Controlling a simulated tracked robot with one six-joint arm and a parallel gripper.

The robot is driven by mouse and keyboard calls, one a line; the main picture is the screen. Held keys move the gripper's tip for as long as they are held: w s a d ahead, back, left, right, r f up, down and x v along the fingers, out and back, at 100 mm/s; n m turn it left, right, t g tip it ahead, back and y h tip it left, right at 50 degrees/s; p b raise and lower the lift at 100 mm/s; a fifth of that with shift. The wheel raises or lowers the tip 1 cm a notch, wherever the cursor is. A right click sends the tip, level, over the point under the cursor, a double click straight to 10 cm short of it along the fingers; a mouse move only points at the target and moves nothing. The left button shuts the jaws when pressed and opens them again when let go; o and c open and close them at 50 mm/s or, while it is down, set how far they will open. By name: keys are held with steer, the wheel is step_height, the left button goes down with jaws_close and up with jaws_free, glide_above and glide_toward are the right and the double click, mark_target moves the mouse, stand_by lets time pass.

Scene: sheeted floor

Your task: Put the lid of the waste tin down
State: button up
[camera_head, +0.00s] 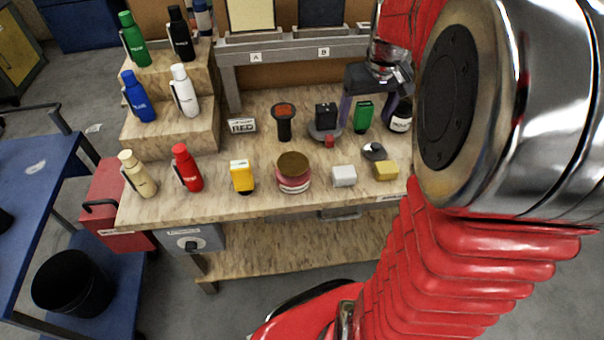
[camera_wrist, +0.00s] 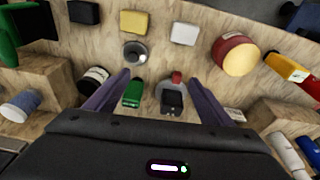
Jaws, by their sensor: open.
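I cannot tell for sure which thing is the waste tin. A round red and pale tin with a flat brown top (camera_head: 293,172) stands near the bench's front edge; it also shows in the wrist view (camera_wrist: 235,55). Its top looks closed. A grey disc (camera_head: 316,134) carries a black block (camera_head: 326,115), with a small red piece (camera_head: 329,141) at its front. My gripper (camera_head: 369,115) is open and empty above the back right of the bench. In the wrist view its fingers (camera_wrist: 159,77) spread either side of a green block (camera_wrist: 132,94) and the black block (camera_wrist: 172,101).
Several bottles stand on wooden steps (camera_head: 196,136) at left. An open black bin (camera_head: 72,284) stands low at left.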

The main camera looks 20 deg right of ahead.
steer(key=s+a+r+n+t, duration=0.1)
steer(key=s+a+r, duration=0.1)
steer(key=s+a, duration=0.5)
steer(key=s+a+r+n+t, duration=0.1)
steer(key=s+a, duration=0.6)
steer(key=a, duration=0.9)
steer(key=shift+a+r+n+t+y, duration=0.2)
steer(key=shift+r+n+t+y, duration=0.15)
steer(key=shift+t, duration=0.35)
